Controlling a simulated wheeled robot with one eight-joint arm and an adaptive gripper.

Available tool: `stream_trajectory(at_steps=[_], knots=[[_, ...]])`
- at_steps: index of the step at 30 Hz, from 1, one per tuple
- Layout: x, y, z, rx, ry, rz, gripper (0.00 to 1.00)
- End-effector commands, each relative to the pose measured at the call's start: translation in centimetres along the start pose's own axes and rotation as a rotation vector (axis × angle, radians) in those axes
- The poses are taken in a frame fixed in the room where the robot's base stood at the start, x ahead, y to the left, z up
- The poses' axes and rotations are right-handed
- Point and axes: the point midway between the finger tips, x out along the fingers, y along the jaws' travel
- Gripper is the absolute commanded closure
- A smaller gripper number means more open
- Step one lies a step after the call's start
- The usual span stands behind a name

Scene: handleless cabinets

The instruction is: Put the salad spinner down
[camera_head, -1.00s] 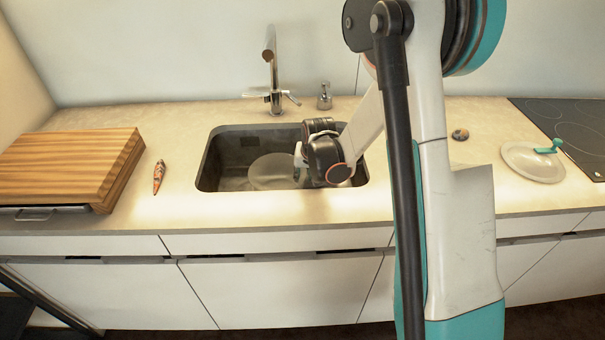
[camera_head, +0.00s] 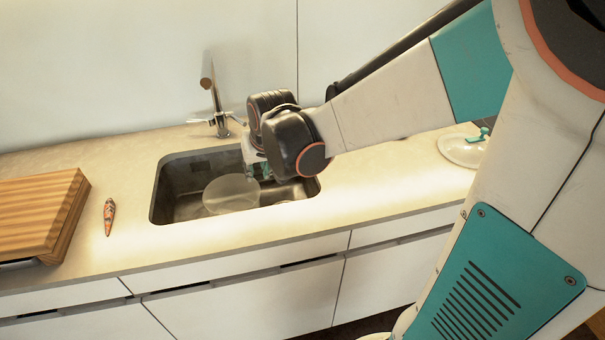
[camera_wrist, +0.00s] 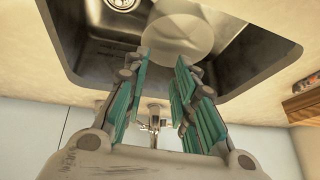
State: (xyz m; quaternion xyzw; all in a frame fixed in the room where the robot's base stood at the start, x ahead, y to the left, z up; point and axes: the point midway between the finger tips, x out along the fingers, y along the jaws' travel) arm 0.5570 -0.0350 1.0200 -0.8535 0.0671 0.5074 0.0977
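A pale translucent round bowl, which may be the salad spinner's bowl (camera_head: 231,192), is inside the sink basin; its lower part is hard to make out. It also shows in the wrist view (camera_wrist: 178,34), just beyond the fingertips. A white round lid with a teal crank (camera_head: 464,150) lies on the counter at the right, partly behind my arm. My gripper (camera_head: 258,170) hangs over the sink, at the bowl's upper right. In the wrist view my gripper (camera_wrist: 163,56) has its teal-padded fingers apart with nothing between them.
The dark sink (camera_head: 170,200) has a faucet (camera_head: 216,112) behind it. A wooden cutting board (camera_head: 35,215) and a small orange patterned object (camera_head: 109,216) are to its left.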

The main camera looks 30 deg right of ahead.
Motion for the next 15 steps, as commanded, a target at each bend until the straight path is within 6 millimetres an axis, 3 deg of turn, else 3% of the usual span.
stream_trajectory(at_steps=[1,6,15], knots=[[-1.9,-0.2,1.2,-0.017,0.007,-0.004,0.75],[-6.5,-0.5,3.8,-0.071,0.035,-0.011,0.75],[-12.4,-0.4,9.4,-0.165,0.084,-0.022,0.75]])
